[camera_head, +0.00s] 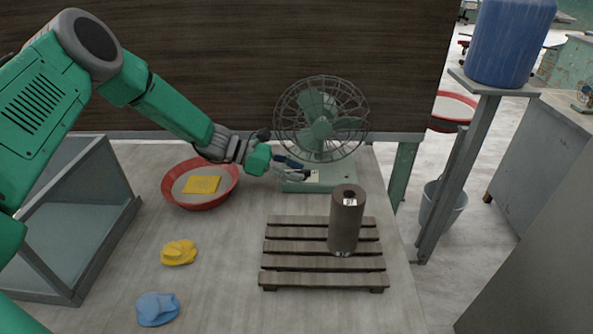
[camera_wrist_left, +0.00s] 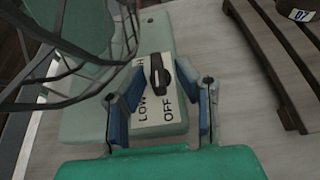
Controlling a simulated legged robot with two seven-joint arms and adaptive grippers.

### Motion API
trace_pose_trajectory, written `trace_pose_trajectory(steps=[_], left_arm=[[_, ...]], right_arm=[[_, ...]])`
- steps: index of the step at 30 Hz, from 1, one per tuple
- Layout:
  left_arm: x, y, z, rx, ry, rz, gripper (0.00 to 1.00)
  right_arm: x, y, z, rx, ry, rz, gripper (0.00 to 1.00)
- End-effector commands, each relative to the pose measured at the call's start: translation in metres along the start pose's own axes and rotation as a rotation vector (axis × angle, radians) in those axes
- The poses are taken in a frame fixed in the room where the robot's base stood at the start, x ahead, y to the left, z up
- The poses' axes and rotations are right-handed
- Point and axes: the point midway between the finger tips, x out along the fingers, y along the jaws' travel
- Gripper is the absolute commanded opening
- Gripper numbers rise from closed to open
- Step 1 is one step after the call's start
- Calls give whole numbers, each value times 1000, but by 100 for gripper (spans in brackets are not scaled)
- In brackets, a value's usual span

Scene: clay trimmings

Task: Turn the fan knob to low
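The green desk fan (camera_head: 322,128) with a wire cage stands at the back of the table; its green base (camera_head: 325,181) carries a white label. In the left wrist view the black knob (camera_wrist_left: 159,76) sits on the label plate (camera_wrist_left: 165,114), which reads LOW at left, OFF at the near edge and a partly hidden word ending in H. The knob's bar lies roughly toward OFF; I cannot tell which end points. My left gripper (camera_head: 299,170) is open at the fan base, its fingertips (camera_wrist_left: 162,68) on either side of the knob, seemingly apart from it. My right gripper is not in view.
A brown cylinder (camera_head: 346,220) stands on a slatted wooden rack (camera_head: 283,262) in front of the fan. A red bowl (camera_head: 226,188) with a yellow piece, yellow clay (camera_head: 178,252), blue clay (camera_head: 157,308) and a glass-sided box (camera_head: 95,215) lie left. The fan cage is close to my left gripper.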

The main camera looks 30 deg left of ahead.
Motion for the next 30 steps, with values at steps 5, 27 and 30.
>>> trace_pose_trajectory(steps=[5, 27, 30], left_arm=[[-1, 1, -1, -1, 2, 3, 0], [2, 10, -1, 105, 4, -239, 0], [1, 9, 0, 105, 5, -247, 0]], right_arm=[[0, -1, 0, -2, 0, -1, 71], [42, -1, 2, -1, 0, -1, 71], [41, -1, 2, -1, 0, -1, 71]])
